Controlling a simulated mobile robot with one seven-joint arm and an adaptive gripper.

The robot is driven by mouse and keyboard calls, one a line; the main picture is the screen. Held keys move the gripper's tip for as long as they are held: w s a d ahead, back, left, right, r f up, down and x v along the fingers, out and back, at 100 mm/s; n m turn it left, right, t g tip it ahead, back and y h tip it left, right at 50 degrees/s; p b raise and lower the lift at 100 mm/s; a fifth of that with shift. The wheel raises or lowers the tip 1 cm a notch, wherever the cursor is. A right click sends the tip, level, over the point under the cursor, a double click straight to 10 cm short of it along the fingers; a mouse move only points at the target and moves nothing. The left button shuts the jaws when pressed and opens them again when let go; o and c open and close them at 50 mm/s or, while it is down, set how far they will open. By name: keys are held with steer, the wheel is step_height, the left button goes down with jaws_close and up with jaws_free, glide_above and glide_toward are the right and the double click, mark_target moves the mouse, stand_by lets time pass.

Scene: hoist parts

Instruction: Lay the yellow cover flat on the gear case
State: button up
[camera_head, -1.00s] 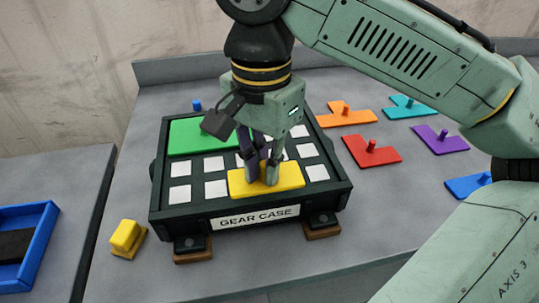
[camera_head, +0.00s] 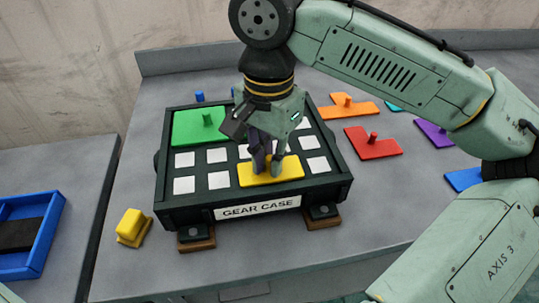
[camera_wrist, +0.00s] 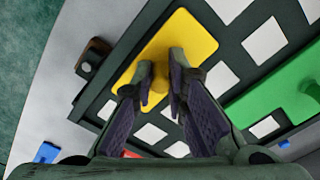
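The yellow cover (camera_head: 290,172) is a flat plate in the front row of the gear case (camera_head: 200,210). It looks flat and level there, between white squares on its left and right; any small gap underneath cannot be seen. My gripper (camera_head: 267,170) points down at the middle of the cover, its fingers close together around the knob. In the wrist view the cover (camera_wrist: 195,35) lies under the two fingertips (camera_wrist: 163,78), with yellow showing in the narrow space between them. The knob is mostly hidden by the fingers.
A green cover (camera_head: 190,130) lies at the case's back left. Orange (camera_head: 355,108), red (camera_head: 372,146), purple (camera_head: 432,134) and blue (camera_head: 463,180) covers lie on the bench to the right. A yellow block (camera_head: 132,226) stands left of the case, and a blue tray (camera_head: 40,240) further left.

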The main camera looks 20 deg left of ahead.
mark_target(269, 158)
steer(key=o, duration=0.4)
steer(key=shift+r, duration=0.1)
step_height(269, 158, up, 12)
steer(key=shift+r, duration=0.1)
stand_by(0.5)
stand_by(0.4)
